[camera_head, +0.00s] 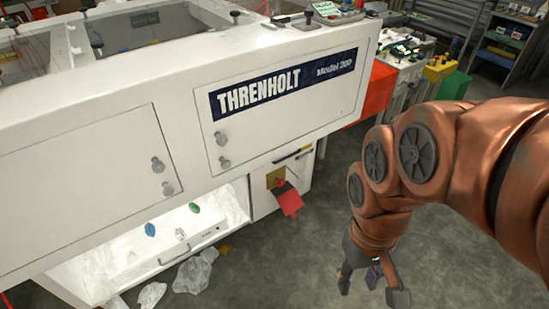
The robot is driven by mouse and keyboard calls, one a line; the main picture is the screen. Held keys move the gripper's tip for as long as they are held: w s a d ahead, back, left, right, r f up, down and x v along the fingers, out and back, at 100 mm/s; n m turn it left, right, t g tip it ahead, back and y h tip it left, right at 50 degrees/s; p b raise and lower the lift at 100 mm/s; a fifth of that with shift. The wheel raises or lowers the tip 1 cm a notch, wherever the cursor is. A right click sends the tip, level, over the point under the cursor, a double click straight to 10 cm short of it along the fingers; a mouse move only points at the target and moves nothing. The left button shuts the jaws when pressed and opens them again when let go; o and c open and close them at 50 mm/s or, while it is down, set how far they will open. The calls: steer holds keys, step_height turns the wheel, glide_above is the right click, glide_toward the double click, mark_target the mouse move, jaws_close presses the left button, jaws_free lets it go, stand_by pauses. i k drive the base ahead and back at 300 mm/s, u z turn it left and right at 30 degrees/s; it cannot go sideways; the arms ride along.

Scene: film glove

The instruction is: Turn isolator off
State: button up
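The isolator (275,177), a small switch on a yellow plate with a red part, is on the lower front panel of the white THRENHOLT machine (180,65). A red flap or tag (289,200) hangs just below it and may cover part of it. The handle's exact position is too small to tell. My gripper (371,290) hangs at the lower right, apart from the machine, well to the right of and lower in the picture than the isolator. Its fingers are spread, with nothing seen between them.
A lit open bay (160,235) with blue and green items is left of the isolator. Crumpled clear film (195,272) lies on the floor below. Grey floor (300,265) between my gripper and the machine looks clear. Red, yellow and green boxes (453,86) stand behind my arm.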

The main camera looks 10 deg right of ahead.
mark_target(280, 183)
steer(key=k, duration=0.5)
steer(key=z, duration=0.9)
steer(key=i, duration=0.95)
steer(key=u, duration=1.95)
